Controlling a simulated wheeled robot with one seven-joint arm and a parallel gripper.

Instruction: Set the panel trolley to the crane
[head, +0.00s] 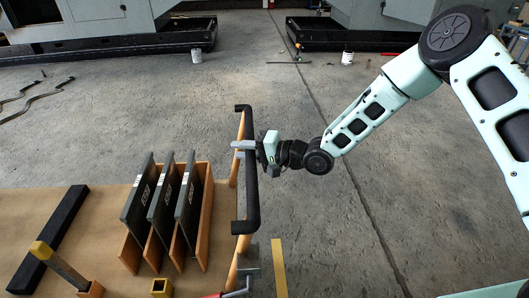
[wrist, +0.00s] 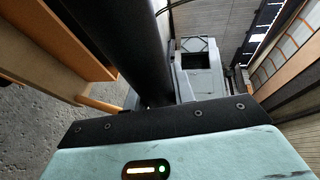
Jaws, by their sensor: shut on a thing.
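The panel trolley (head: 85,222) has a flat wooden deck at the lower left in the head view. Several dark panels (head: 164,206) stand upright in wooden slots on it. At its right end are orange posts with a black push handle (head: 251,205). My gripper (head: 248,146) is shut on the handle near its far part. In the wrist view the black handle (wrist: 142,45) runs up close in front of my gripper, and my fingertips are hidden. No crane can be made out for sure.
Large grey enclosures (head: 95,25) on dark bases stand at the back left and back right (head: 350,32). White buckets (head: 347,57) and a pole (head: 298,52) are on the floor near them. A yellow strip (head: 279,268) lies right of the trolley. The middle floor is clear.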

